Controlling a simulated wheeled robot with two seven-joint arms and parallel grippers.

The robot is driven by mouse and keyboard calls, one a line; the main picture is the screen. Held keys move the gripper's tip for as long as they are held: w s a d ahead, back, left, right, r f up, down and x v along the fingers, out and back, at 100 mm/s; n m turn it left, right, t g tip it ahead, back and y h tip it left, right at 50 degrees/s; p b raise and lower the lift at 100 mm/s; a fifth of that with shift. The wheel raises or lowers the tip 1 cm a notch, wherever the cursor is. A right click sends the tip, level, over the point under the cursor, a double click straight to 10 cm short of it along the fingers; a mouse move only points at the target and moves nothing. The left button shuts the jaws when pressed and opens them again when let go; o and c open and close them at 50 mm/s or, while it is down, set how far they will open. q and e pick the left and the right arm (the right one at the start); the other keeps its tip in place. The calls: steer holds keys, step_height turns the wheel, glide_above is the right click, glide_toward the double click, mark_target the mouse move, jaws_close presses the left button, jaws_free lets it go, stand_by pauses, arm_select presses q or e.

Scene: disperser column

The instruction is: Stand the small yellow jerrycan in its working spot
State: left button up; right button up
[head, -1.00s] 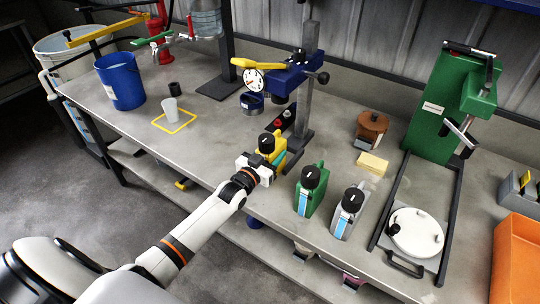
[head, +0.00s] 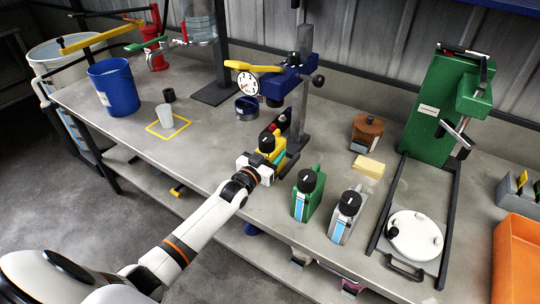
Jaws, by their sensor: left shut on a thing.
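The small yellow jerrycan (head: 275,146) has a black cap and a teal label and stands upright at the front of the bench, by the foot of the blue disperser column (head: 285,82). My left gripper (head: 258,166) is shut on the jerrycan from the front left and hides part of its lower body. I cannot tell whether the jerrycan touches the bench. A green jerrycan (head: 309,197) and a grey jerrycan (head: 344,219) stand to its right. A yellow outlined square (head: 184,123) on the bench holds a pale cup (head: 165,115). My right gripper is not in view.
A blue bucket (head: 115,88) stands at the left. A green press (head: 445,110) with a white round lid (head: 415,235) is at the right, and an orange bin (head: 516,258) is at the right edge. A yellow sponge (head: 369,166) lies behind the jerrycans.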

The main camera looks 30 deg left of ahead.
arm_select(q)
steer(key=shift+w+d+r+b, duration=0.15)
steer(key=shift+w+b, duration=1.15)
steer(key=shift+w, duration=0.7)
steer(key=o, duration=1.4)
steer(key=shift+s+f, duration=0.15)
steer(key=shift+f, duration=0.1)
steer(key=s, duration=0.8)
steer(key=s+a, duration=0.1)
steer(key=s, duration=0.2)
steer(key=shift+s+r, duration=0.2)
steer(key=shift+s, duration=0.2)
steer(key=shift+f, duration=0.1)
